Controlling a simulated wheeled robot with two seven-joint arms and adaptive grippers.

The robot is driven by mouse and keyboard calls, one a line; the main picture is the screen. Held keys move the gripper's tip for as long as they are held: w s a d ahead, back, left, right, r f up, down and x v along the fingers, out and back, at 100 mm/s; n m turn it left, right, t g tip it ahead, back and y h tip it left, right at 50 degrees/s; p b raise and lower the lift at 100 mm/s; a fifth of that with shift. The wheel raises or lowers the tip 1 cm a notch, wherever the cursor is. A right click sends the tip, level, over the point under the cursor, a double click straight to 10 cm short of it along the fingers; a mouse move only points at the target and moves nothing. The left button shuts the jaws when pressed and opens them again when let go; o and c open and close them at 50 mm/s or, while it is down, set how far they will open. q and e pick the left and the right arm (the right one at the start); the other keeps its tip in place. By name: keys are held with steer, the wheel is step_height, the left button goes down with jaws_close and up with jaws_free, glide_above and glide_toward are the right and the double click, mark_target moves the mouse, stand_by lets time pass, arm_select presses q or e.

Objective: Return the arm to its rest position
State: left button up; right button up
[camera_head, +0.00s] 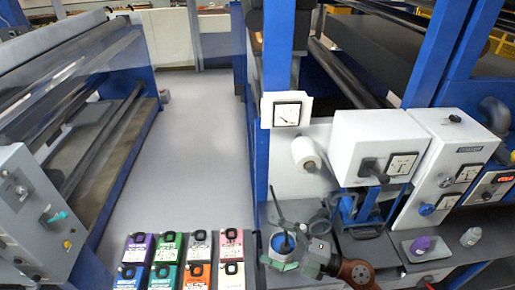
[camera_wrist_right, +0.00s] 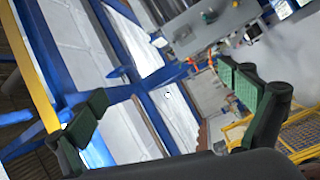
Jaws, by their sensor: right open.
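My right gripper (camera_head: 290,264) is low in the centre right of the head view, with my brown-and-dark wrist behind it. In the right wrist view the two green-padded fingers of this gripper (camera_wrist_right: 168,112) stand wide apart with nothing held between them. A blue-topped container (camera_head: 283,243) with a dark stick rising from it shows right at the gripper in the head view. I cannot tell whether they touch. My left arm and gripper are not in view.
Several coloured cartridges (camera_head: 200,245) lie at the bottom. A roller machine (camera_head: 75,95) fills the left. The grey floor (camera_head: 195,150) between is clear.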

steer(key=w+d+r+m+t+h, duration=0.2)
steer(key=w+d+r+m+t, duration=0.35)
steer(key=d+m+t, duration=0.3)
steer(key=w+d+f+m+t+h, duration=0.2)
steer(key=d+m+t+h, duration=0.3)
steer(key=d+m+h, duration=0.5)
steer(key=s+d+f+m+g+h, duration=0.2)
steer(key=d+f+m+g+h, duration=0.15)
steer(key=d+f, duration=0.5)
steer(key=s+d+f+m+g+h, duration=0.2)
steer(key=d+f+m+h, duration=0.25)
steer(key=d+f, duration=0.35)
steer(key=s+a+f+m+g+y, duration=0.1)
steer(key=s+a+f+g+y, duration=0.1)
steer(key=s+f+g, duration=1.45)
steer(key=s+a+f+t+b, duration=0.1)
steer(key=s+f, duration=0.2)
steer(key=f, duration=1)
steer(key=s+f+t+b, duration=0.1)
steer(key=s+f+t, duration=0.15)
steer(key=f, duration=1.05)
steer(key=s+a+f+b, duration=0.1)
steer(key=s+f, duration=0.3)
steer(key=f, duration=0.9)
steer(key=s+f+b, duration=0.2)
steer(key=s+f, duration=1.6)
steer(key=shift+s+f+n+g+y+b, duration=0.15)
steer(key=shift+s+n+g+y+b, duration=0.1)
steer(key=shift+n+g+y+b, duration=0.15)
